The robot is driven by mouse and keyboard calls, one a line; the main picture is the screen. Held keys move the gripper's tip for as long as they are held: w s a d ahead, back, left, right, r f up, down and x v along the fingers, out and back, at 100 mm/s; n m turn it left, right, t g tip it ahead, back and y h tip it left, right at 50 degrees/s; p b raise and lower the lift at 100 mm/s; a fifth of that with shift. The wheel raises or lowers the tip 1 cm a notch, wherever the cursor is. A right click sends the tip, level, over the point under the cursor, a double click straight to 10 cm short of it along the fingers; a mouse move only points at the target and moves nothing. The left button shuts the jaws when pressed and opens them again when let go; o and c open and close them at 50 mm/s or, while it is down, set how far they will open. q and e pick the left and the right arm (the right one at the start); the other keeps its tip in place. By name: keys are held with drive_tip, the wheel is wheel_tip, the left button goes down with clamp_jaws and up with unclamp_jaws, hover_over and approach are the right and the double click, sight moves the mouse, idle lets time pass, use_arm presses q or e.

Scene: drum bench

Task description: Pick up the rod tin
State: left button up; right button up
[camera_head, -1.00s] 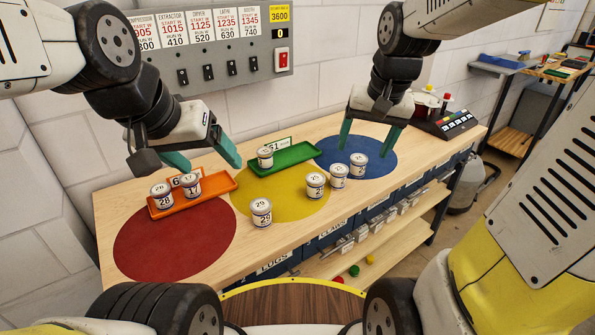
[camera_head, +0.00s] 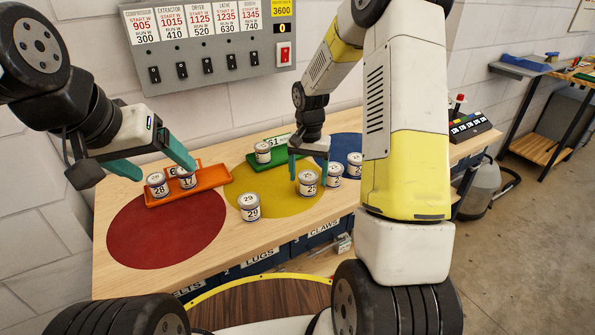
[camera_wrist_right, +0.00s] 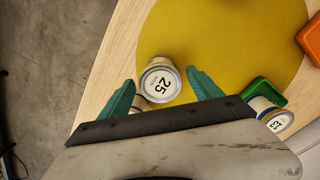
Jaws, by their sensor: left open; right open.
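Several small white tins with numbered lids stand on the bench; the word naming the rod tin is too small to read. The tin marked 25 (camera_head: 308,186) stands on the yellow circle's right part. It also shows in the right wrist view (camera_wrist_right: 161,80). My right gripper (camera_head: 308,175) is open above it, with the lid between its teal fingertips in the right wrist view (camera_wrist_right: 161,77); contact cannot be told. My left gripper (camera_head: 166,170) is open near the orange tray (camera_head: 215,180), close to tins 28 (camera_head: 157,185) and 17 (camera_head: 187,178).
Two tins (camera_head: 334,176) (camera_head: 355,165) stand close to the right of tin 25. Tin 29 (camera_head: 249,208) stands to its front left. Another tin (camera_head: 263,153) is on the green tray (camera_head: 284,151). The red circle (camera_head: 165,232) is bare.

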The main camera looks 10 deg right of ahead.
sight(308, 176)
wheel_tip(308, 176, down, 4)
drive_tip(key=shift+f, duration=0.1)
drive_tip(key=c, duration=1.5)
drive_tip(key=shift+o, duration=0.2)
drive_tip(key=shift+r, duration=0.2)
